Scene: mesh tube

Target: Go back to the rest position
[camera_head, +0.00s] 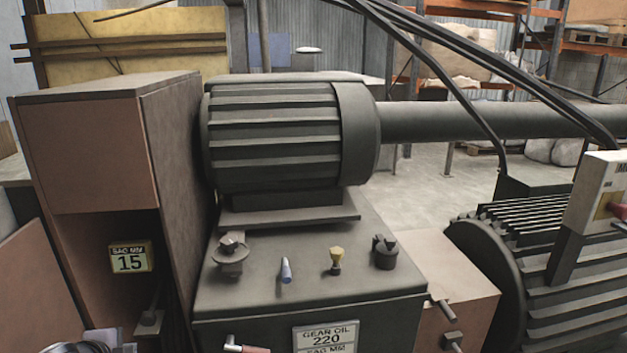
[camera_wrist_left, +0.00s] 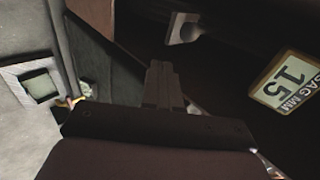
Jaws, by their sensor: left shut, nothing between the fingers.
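My left gripper (camera_wrist_left: 161,72) shows in the left wrist view, its two fingers together with nothing between them. It points toward a dark recess under a brown cabinet (camera_head: 90,155). A sign reading SAG MM 15 (camera_head: 131,258) is on the cabinet in the head view. The same sign shows in the left wrist view (camera_wrist_left: 285,82), to the right of the fingers and apart from them. In the head view only a grey part, probably of my left arm, shows at the bottom left edge. My right gripper is in neither view.
A dark gearbox (camera_head: 310,265) with knobs and a GEAR OIL 220 plate (camera_head: 326,338) stands in the middle, under a ribbed motor (camera_head: 270,140). A large ribbed drum housing (camera_head: 560,270) is at the right. Cables hang across the upper right. Open floor (camera_head: 425,185) lies behind.

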